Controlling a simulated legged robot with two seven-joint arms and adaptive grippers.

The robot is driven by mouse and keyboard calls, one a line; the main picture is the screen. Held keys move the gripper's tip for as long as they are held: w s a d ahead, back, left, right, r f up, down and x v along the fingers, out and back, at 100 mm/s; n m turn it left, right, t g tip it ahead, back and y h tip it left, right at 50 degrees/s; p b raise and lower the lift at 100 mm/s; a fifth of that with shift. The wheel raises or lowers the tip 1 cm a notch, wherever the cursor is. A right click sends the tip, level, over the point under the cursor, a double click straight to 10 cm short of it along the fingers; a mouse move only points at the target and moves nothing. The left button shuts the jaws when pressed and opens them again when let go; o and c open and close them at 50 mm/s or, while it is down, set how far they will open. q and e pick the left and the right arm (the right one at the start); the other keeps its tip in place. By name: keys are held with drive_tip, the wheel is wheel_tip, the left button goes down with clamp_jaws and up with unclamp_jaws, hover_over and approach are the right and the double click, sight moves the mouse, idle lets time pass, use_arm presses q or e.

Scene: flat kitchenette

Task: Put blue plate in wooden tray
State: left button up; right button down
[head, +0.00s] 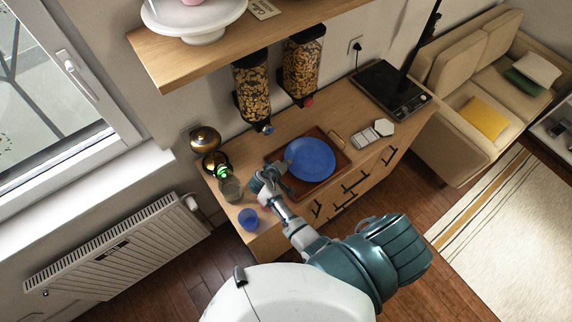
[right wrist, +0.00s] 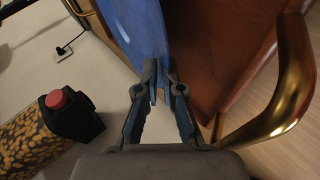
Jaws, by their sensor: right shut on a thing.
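The blue plate (head: 310,159) is over the wooden tray (head: 336,141) on the counter. My right gripper (head: 270,178) is shut on the plate's left edge. In the right wrist view the plate (right wrist: 142,28) comes out from between the fingertips of the right gripper (right wrist: 161,88). The reddish-brown tray (right wrist: 222,45) lies beside it there, with a brass handle (right wrist: 285,105). I cannot tell whether the plate touches the tray floor. My left gripper is not in view.
A blue cup (head: 248,218), a dark glass (head: 231,188) and a brass coffee maker (head: 206,140) stand left of the tray. Cereal dispensers (head: 301,65) hang above the counter. White dishes (head: 377,131) and a black appliance (head: 392,90) are to the right.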

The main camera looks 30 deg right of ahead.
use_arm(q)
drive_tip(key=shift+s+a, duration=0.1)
use_arm(e)
drive_tip(key=c, duration=1.2)
unclamp_jaws()
drive_tip(key=shift+a, duration=0.1)
drive_tip(key=shift+c, duration=0.2)
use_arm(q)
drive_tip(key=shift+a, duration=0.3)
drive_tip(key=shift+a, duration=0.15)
use_arm(e)
drive_tip(key=v, duration=1.2)
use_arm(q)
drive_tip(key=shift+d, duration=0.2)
use_arm(e)
drive_tip(key=shift+f, duration=0.15)
drive_tip(key=shift+a, duration=0.1)
